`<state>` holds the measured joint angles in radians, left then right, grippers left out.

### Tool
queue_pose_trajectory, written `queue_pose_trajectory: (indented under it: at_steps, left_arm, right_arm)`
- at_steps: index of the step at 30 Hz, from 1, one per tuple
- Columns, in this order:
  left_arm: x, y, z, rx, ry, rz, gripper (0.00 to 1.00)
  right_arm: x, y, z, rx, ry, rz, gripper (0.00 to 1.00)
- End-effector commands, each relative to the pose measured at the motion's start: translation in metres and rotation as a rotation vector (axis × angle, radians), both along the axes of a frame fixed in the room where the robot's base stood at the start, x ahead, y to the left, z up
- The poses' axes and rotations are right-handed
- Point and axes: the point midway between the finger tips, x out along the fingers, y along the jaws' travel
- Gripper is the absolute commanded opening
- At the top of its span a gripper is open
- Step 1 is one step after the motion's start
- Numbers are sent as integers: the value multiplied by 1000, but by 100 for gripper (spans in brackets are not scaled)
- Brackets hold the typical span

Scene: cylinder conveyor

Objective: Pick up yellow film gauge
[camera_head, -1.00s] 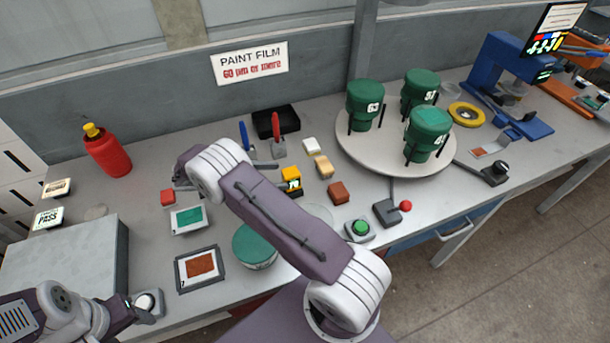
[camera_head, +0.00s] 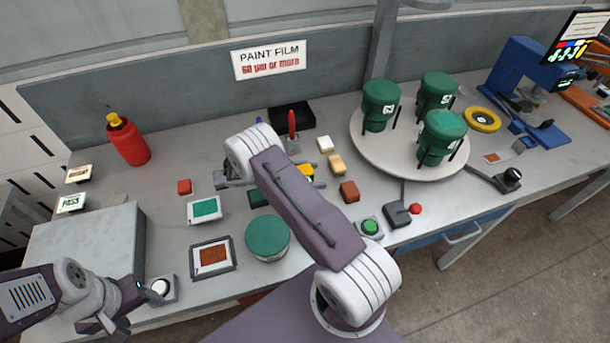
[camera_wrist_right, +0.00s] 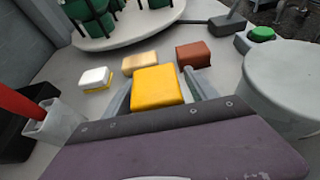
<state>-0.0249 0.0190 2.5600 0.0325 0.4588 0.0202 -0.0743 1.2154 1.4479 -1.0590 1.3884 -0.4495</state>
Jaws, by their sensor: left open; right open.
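The yellow film gauge (camera_wrist_right: 157,87) is a small yellow block standing on the bench, in the middle of the right wrist view. In the head view the gauge (camera_head: 306,170) shows only in part, beside my right forearm, which hides the rest. My right gripper (camera_wrist_right: 160,92) is open, with one finger on either side of the gauge. Whether the fingers touch it, I cannot tell. In the head view the arm mostly hides this gripper. My left gripper (camera_head: 122,305) is open and empty at the lower left, close to a white-button box (camera_head: 160,289).
A white block (camera_wrist_right: 96,78), a tan block (camera_wrist_right: 140,62) and a brown block (camera_wrist_right: 193,54) stand near the gauge. A cup with a red tool (camera_head: 292,130), a green-topped can (camera_head: 267,237) and a turntable (camera_head: 375,155) with green pots are around it.

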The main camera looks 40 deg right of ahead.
Motion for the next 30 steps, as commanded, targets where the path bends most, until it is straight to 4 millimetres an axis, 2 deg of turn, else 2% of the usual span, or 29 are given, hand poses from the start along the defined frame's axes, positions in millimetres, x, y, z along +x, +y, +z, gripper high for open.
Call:
queue_pose_trajectory:
  at_steps: [1, 6, 8, 17, 20, 24, 30]
  left_arm:
    - [0, 0, 0, 0, 0, 0, 62]
    - [0, 0, 0, 0, 0, 0, 62]
    - [0, 0, 0, 0, 0, 0, 62]
    - [0, 0, -1, 0, 0, 0, 62]
    - [0, 0, -2, 0, 0, 0, 62]
    - [0, 0, -6, 0, 0, 0, 62]
    - [0, 0, -6, 0, 0, 0, 62]
  right_arm:
    - [0, 0, 0, 0, 0, 0, 61]
    - [0, 0, 0, 0, 0, 0, 14]
    - [0, 0, 0, 0, 0, 0, 0]
    - [1, 0, 4, -1, -2, -1, 0]
    - [1, 0, 14, 0, -3, 0, 0]
    - [1, 0, 43, 0, -7, 0, 0]
    - [-43, -19, 69, -1, 1, -2, 0]
